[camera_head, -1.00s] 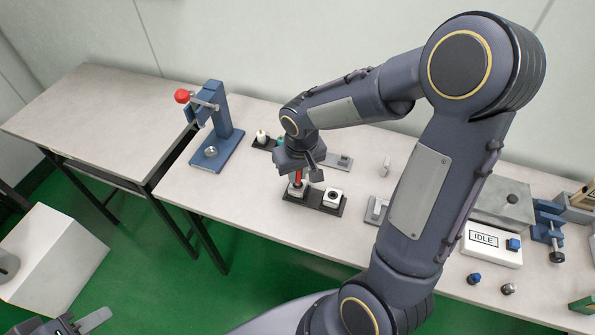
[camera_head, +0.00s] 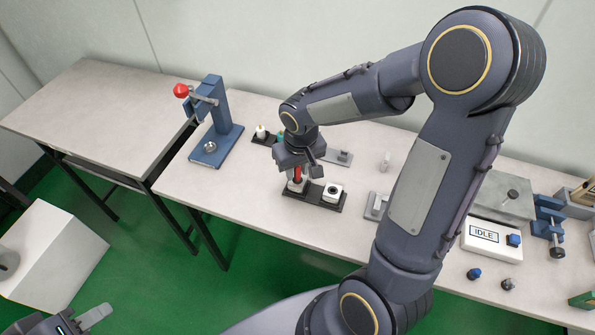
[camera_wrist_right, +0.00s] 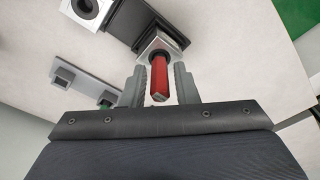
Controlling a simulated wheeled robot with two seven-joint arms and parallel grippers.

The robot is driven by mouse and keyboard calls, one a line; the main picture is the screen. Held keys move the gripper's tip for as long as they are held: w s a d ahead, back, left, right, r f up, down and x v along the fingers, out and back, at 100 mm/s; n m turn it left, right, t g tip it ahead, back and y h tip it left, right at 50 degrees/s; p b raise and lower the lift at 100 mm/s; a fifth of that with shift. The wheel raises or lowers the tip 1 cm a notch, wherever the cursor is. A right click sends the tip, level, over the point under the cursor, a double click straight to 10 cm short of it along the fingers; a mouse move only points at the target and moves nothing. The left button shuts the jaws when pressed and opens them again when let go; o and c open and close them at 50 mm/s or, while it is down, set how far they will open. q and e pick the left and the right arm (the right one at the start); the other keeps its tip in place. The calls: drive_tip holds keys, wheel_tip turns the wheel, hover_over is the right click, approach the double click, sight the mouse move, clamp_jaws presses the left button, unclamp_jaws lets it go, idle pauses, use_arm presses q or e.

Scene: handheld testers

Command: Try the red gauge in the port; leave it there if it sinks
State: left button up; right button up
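The red gauge (camera_head: 297,173) stands upright at the left white block (camera_head: 294,187) on a dark base. In the right wrist view the red gauge (camera_wrist_right: 159,77) has a dark ring at its far end, against the block's face (camera_wrist_right: 173,39). How deep it sits is hidden. My right gripper (camera_head: 297,170) is around the gauge; its fingers (camera_wrist_right: 160,82) stand on both sides with a narrow gap to each. The right white block (camera_head: 332,190) has an empty dark hole. My left gripper (camera_head: 88,321) is at the bottom left, partly cut off.
A blue press (camera_head: 217,125) with a red knob stands left. A small dark base (camera_head: 263,141) with pegs is behind my gripper. A tester box (camera_head: 491,242) reads IDLE at right. Grey fixtures (camera_head: 375,205) lie near.

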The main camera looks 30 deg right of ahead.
drive_tip(key=shift+o, duration=1.2)
drive_tip(key=r, duration=0.7)
drive_tip(key=shift+s+r+p, duration=0.2)
drive_tip(key=shift+s+p, duration=0.2)
drive_tip(key=s+a+r+t+y+p, duration=0.1)
drive_tip(key=s+r, duration=0.3)
drive_tip(key=s, duration=0.4)
drive_tip(key=s+a+r+t+y+p, duration=0.2)
drive_tip(key=s+a+r+t, duration=0.1)
drive_tip(key=s, duration=0.5)
drive_tip(key=shift+s+r+m+y, duration=0.15)
drive_tip(key=shift+r+m+y, duration=0.25)
drive_tip(key=shift+r, duration=0.1)
